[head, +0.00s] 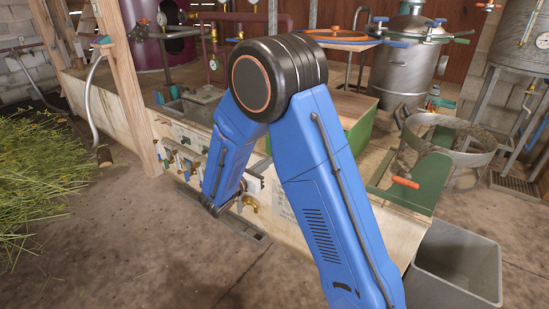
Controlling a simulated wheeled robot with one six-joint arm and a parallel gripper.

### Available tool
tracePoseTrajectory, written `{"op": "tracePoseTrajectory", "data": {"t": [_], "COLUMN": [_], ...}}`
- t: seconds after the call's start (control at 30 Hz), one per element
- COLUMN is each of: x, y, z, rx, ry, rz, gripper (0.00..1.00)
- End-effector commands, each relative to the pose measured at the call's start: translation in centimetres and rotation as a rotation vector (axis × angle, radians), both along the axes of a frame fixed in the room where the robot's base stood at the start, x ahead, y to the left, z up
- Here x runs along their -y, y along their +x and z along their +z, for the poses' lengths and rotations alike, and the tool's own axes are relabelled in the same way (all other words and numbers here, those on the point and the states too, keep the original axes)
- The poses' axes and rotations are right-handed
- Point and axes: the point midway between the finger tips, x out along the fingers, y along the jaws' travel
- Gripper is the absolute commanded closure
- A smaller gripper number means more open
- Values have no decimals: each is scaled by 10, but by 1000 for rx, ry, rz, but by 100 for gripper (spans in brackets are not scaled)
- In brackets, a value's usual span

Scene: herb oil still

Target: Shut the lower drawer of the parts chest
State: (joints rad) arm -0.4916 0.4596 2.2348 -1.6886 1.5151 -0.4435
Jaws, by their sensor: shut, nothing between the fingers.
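A green chest (360,132) with a pale wooden top stands on the wooden bench, partly hidden behind my blue arm; it looks like the parts chest. A green-sided part (432,168) with an orange handle (405,182) lies to its right, near the bench end. It looks like a pulled-out drawer, but the arm and a hoop hide how it joins the chest. I cannot tell upper from lower drawer. My arm bends over the bench and reaches down its front face, left of the chest. My gripper cannot be made out beyond the dark wrist.
A grey bin (455,264) stands on the floor at the bench's right end. A metal hoop (446,150) is beside the green part. Taps (250,203) and valves line the bench front. Cut herbs (40,165) are heaped at left. The floor at front left is clear.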

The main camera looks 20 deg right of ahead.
Motion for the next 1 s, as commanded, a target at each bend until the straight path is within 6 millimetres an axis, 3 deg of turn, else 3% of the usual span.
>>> {"op": "tracePoseTrajectory", "data": {"t": [0.23, 0.5, 0.67, 1.0], "x": [-15, 6, 16, 57], "y": [-12, -46, -39, -10], "z": [0, -2, -2, -2], "rx": [-1, -1, 0, 0], "ry": [1, 0, 0, 0], "rz": [0, -1, -3, -4], "gripper": [100, 100, 100, 100]}}
